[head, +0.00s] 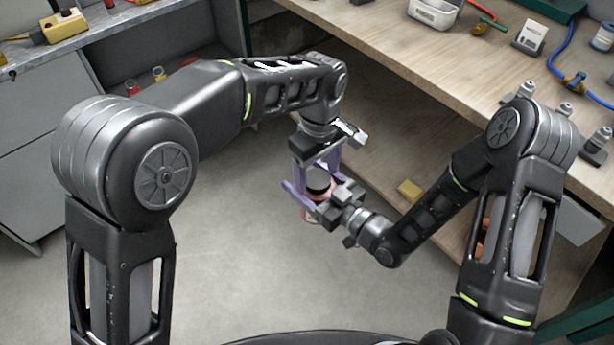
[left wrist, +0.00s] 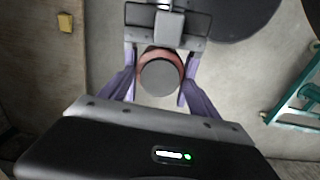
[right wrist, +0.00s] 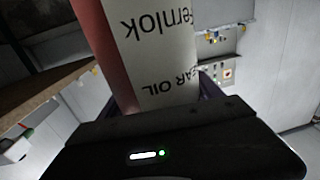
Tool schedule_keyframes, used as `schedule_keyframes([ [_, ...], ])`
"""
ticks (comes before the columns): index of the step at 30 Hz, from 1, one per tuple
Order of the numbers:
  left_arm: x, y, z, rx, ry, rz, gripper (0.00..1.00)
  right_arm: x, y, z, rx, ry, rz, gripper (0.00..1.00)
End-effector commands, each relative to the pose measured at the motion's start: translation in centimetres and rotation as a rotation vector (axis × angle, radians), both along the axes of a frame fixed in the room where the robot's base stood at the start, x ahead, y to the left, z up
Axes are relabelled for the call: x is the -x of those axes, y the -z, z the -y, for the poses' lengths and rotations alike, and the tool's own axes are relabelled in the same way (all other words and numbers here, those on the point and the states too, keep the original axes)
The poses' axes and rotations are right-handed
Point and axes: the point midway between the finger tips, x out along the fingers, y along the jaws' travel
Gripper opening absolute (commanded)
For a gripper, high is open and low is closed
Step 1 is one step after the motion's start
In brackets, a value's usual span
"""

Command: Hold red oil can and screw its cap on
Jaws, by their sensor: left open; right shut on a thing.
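The red oil can (head: 311,214) is largely hidden behind my grippers in the head view. The right wrist view shows its red side and white label (right wrist: 160,50), with the lettering upside down in that picture. My right gripper (head: 322,200) is shut on the can and holds it above the floor. A dark grey round cap (left wrist: 158,78) shows from above in the left wrist view, over the can's reddish rim. It looks to sit at the can's top; whether it is threaded cannot be told. My left gripper (head: 316,176) is open, pointing down, its purple fingers around the cap without gripping it.
A wooden workbench (head: 470,75) stands at the right, with a white bin (head: 434,12) and tools on it. A yellow block (head: 409,190) lies on the lower shelf. A grey cabinet (head: 40,115) stands at the left. The floor (head: 250,260) below the grippers is clear.

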Motion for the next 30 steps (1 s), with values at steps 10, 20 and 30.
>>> schedule_keyframes([
  [10, 0.01, 0.44, 0.00, 0.000, 0.000, 0.000, 0.71, -0.02, -0.09, -0.03, -0.001, 0.000, 0.002, 0.00],
  [20, 0.01, 0.42, 0.00, 0.000, 0.000, 0.000, 0.44, -0.02, -0.09, -0.02, -0.001, 0.000, 0.002, 0.00],
  [30, 0.02, 0.41, 0.00, 0.000, 0.000, 0.000, 0.17, -0.02, -0.08, -0.01, -0.001, 0.000, 0.002, 0.00],
])
